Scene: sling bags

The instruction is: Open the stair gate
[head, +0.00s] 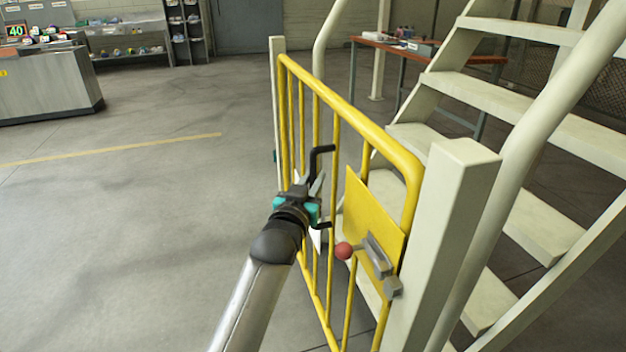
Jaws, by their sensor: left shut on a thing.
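The yellow stair gate (352,115) stands across the foot of the stairs, between a far pale post (276,85) and a near pale post (455,215). Its near end is close beside the near post. A yellow plate on it (374,222) carries a grey latch (376,255) with a red knob (343,251). I cannot tell how far the bolt reaches. My left gripper (317,190) is at the gate's front, shut on the black handle (325,149); the handle's middle is partly hidden by the gripper. The red knob is to the right of and below the gripper.
Pale stairs (540,115) with a handrail (530,150) rise behind the gate. A table (430,50) stands beyond. The floor (150,220) left of the gate is clear; a grey counter (45,85) and shelves (185,35) are far back.

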